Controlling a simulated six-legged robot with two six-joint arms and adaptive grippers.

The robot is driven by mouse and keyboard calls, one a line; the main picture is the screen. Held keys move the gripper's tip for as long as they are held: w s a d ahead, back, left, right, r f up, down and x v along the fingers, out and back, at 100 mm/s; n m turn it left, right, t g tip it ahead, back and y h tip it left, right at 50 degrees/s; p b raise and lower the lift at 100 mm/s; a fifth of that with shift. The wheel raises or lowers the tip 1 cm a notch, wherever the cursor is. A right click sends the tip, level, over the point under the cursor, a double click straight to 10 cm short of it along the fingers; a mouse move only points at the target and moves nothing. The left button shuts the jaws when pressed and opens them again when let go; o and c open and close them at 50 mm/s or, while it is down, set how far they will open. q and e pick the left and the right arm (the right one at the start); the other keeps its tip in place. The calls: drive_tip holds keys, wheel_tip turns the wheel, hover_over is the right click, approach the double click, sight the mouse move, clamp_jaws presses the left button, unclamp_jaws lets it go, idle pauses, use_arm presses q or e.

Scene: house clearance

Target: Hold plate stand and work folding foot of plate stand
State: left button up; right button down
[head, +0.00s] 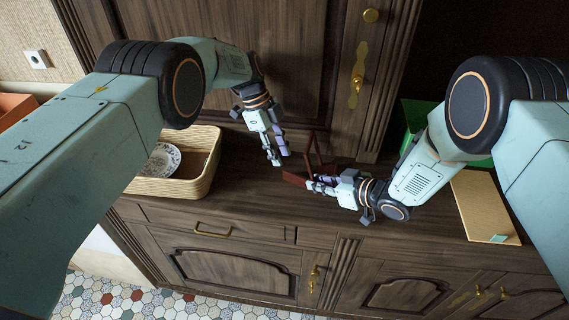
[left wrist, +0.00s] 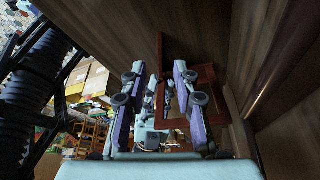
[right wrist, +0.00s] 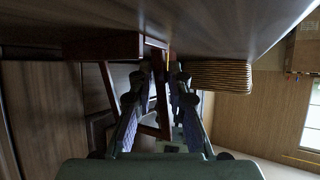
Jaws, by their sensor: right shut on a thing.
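The plate stand (head: 293,180) is a reddish-brown wooden frame on the dark sideboard top, with an upright part leaning behind my right gripper. My right gripper (head: 313,186) is shut on a wooden part of it, low and from the right. In the right wrist view the stand (right wrist: 103,46) runs across the fingers, with a bar between them. My left gripper (head: 278,157) is open and empty, just above and left of the stand. In the left wrist view the stand's frame (left wrist: 207,76) shows beyond and beside the right finger. The folding foot cannot be clearly told apart.
A wicker basket (head: 205,178) with a patterned plate (head: 163,160) stands at left on the sideboard (head: 250,200). A green box (head: 415,115) and a tan board (head: 483,207) lie at right. Cabinet doors (head: 300,60) rise close behind the stand.

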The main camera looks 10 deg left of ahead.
use_arm(q)
drive_tip(key=s+v, duration=0.1)
drive_tip(key=v, duration=0.5)
drive_tip(key=shift+w+r, duration=0.2)
drive_tip(key=shift+w, duration=0.25)
drive_tip(key=shift+a, duration=0.15)
drive_tip(key=shift+c, duration=0.2)
